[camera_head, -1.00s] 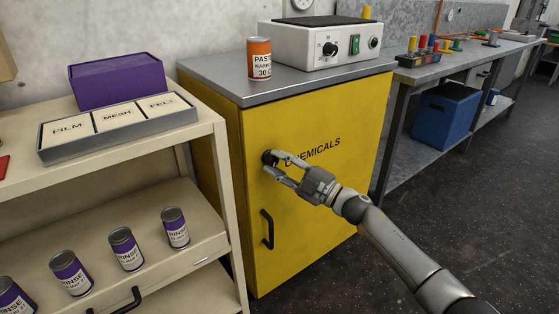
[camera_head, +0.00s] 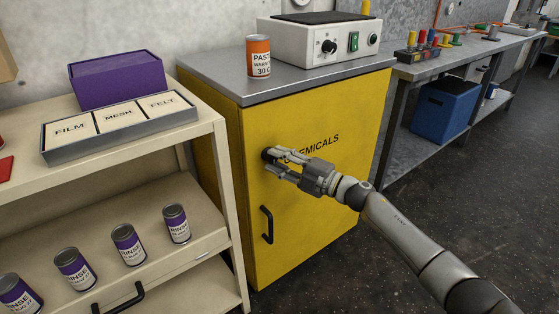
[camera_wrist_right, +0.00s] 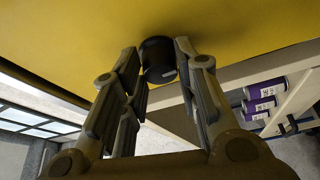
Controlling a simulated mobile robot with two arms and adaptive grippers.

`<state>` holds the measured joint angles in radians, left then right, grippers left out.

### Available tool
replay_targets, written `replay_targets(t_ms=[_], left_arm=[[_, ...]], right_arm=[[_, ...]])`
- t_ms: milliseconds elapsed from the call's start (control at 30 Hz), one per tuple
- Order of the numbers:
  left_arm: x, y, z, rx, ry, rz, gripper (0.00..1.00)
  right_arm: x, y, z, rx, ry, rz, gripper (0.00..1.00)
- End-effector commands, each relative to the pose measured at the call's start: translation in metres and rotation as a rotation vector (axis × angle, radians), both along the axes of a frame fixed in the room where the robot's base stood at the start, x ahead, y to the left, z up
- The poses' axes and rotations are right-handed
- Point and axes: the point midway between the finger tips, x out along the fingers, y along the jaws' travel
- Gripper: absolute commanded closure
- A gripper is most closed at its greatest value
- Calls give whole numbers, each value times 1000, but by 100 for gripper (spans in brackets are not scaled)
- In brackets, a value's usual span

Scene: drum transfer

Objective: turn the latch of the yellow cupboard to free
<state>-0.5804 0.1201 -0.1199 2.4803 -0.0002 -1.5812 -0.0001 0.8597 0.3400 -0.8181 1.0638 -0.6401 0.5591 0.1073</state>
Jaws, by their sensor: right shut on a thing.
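The yellow cupboard (camera_head: 300,210) has a door marked "CHEMICALS" and a black bar handle (camera_head: 267,225) low on its left side. Its latch is a round black knob (camera_head: 266,154) near the door's upper left edge, partly hidden by my fingers. In the right wrist view the knob (camera_wrist_right: 158,58) sits between the fingertips, against the yellow door. My right gripper (camera_head: 272,161) is shut on the knob, reaching in from the right. The knob's turned position cannot be made out. My left gripper is not in view.
A cream shelf unit (camera_head: 215,150) with several purple-labelled cans stands close on the left. An orange can (camera_head: 259,56) and a white device (camera_head: 318,42) stand on the cupboard top. A blue bin (camera_head: 445,110) is under the right bench. The floor in front right is clear.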

Motion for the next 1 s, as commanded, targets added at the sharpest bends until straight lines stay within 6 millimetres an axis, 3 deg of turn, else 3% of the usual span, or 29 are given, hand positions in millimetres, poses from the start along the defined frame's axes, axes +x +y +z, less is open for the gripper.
replay_targets(t_ms=[133,167,300,733,1000], left_arm=[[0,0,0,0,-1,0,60],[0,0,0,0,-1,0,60],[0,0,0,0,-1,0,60],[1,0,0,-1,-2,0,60],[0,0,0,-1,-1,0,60]], right_arm=[[0,0,-1,-3,-2,0,95],[0,0,-1,-3,-1,0,68],[0,0,-1,-1,0,0,50],[-3,-6,-1,-2,0,-1,49],[-27,-44,-6,-3,1,-1,49]])
